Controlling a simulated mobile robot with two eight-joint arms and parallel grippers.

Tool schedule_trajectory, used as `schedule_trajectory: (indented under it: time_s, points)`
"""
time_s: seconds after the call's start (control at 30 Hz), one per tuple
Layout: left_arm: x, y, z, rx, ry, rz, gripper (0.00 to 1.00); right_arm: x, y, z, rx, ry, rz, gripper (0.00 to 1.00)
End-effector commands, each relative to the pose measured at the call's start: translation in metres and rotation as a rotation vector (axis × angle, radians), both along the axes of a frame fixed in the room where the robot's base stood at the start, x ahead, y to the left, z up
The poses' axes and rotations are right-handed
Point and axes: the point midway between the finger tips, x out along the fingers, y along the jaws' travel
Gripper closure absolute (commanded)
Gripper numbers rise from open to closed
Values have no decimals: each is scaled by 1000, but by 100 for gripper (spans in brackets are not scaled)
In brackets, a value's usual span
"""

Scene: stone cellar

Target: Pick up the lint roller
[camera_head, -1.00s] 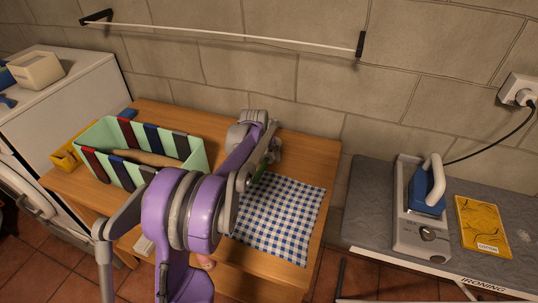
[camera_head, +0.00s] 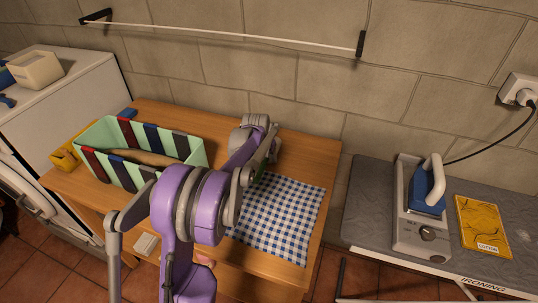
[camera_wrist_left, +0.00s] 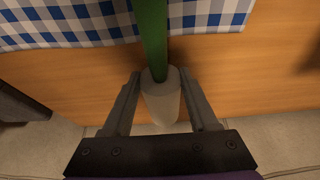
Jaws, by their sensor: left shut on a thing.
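The lint roller has a white cylinder (camera_wrist_left: 161,101) and a green handle (camera_wrist_left: 152,38). In the left wrist view the cylinder is between the two fingers of my left gripper (camera_wrist_left: 161,76), which is shut on it. The handle points up the picture, over the checked cloth. In the head view my left gripper (camera_head: 266,158) is over the table near the cloth's far left corner, and my purple arm hides most of it and the roller. Only a little green shows there. My right gripper is not in view.
The wooden table (camera_head: 292,150) holds a blue-and-white checked cloth (camera_head: 283,216) and a striped box (camera_head: 110,171) with a brown object inside. A yellow item (camera_head: 66,158) is at the left edge. An iron (camera_head: 427,190) stands on the ironing board (camera_head: 372,205) at right.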

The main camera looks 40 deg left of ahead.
Motion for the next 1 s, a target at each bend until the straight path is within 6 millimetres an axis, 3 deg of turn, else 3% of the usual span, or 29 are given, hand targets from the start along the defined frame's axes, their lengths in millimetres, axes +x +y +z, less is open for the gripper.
schedule_trajectory:
  time_s: [0.27,0.7,1.0]
  points:
    - [0,0,8,0,0,0,100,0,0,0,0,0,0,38]
    - [0,0,87,0,0,0,100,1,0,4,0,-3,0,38]
    - [0,0,101,0,0,0,100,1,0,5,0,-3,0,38]
